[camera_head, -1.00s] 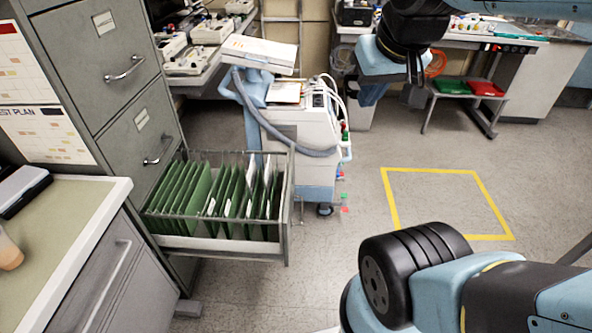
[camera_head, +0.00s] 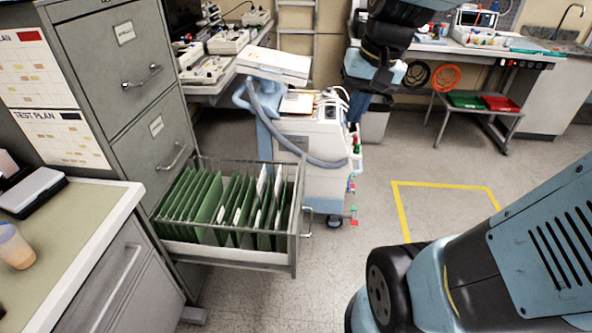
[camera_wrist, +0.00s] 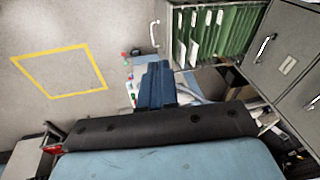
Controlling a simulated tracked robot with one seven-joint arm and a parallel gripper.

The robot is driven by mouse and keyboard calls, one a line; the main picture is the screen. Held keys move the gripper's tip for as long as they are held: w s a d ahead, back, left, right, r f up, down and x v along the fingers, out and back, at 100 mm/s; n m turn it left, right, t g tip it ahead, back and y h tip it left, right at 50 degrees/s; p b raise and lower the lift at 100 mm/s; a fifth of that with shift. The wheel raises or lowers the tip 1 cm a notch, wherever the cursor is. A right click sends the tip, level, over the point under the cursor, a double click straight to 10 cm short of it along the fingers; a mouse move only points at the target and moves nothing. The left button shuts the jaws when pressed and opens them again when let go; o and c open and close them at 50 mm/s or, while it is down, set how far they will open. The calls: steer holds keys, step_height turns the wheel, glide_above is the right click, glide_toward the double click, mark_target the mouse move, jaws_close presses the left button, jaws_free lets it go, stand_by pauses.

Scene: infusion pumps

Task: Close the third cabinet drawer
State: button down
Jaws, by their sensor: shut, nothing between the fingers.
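The grey filing cabinet (camera_head: 125,75) stands at the left in the head view. Its third drawer (camera_head: 230,258) is pulled far out and holds green hanging folders (camera_head: 225,205). The drawer's handle (camera_head: 307,222) is on its front, facing right. In the wrist view the open drawer (camera_wrist: 176,40) is at the upper right, with its handle (camera_wrist: 155,36) toward the left. My gripper (camera_wrist: 155,68) is shut and empty, its blue fingers pointing toward the area beside the drawer front, apart from the handle.
A white medical cart (camera_head: 318,135) with a grey hose stands just behind the drawer. A counter (camera_head: 70,240) is at the front left. A yellow floor square (camera_head: 445,186) lies on clear floor to the right. A bench with trays (camera_head: 465,100) is behind.

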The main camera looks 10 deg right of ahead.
steer(key=w+d+f+m+g+y, duration=0.2)
steer(key=w+f+m+y, duration=0.25)
steer(key=w+f, duration=0.45)
steer(key=w+d+f+m+g+y, duration=0.4)
steer(key=w+f, duration=0.4)
steer(key=f, duration=0.4)
steer(key=w+d+f+m+t+y, duration=0.1)
steer(key=d+f+m+t+y, duration=0.2)
steer(key=f, duration=0.6)
steer(key=w+f+m+t+y, duration=0.1)
steer(key=f+m+t+y, duration=0.2)
steer(key=f, duration=0.7)
steer(key=w+d+f+m+t+y, duration=0.1)
steer(key=d+f+m+t, duration=0.15)
steer(key=f+m, duration=0.45)
steer(key=w+a+f+n, duration=0.2)
steer(key=w+a, duration=0.2)
steer(key=a, duration=0.9)
steer(key=shift+t, duration=0.45)
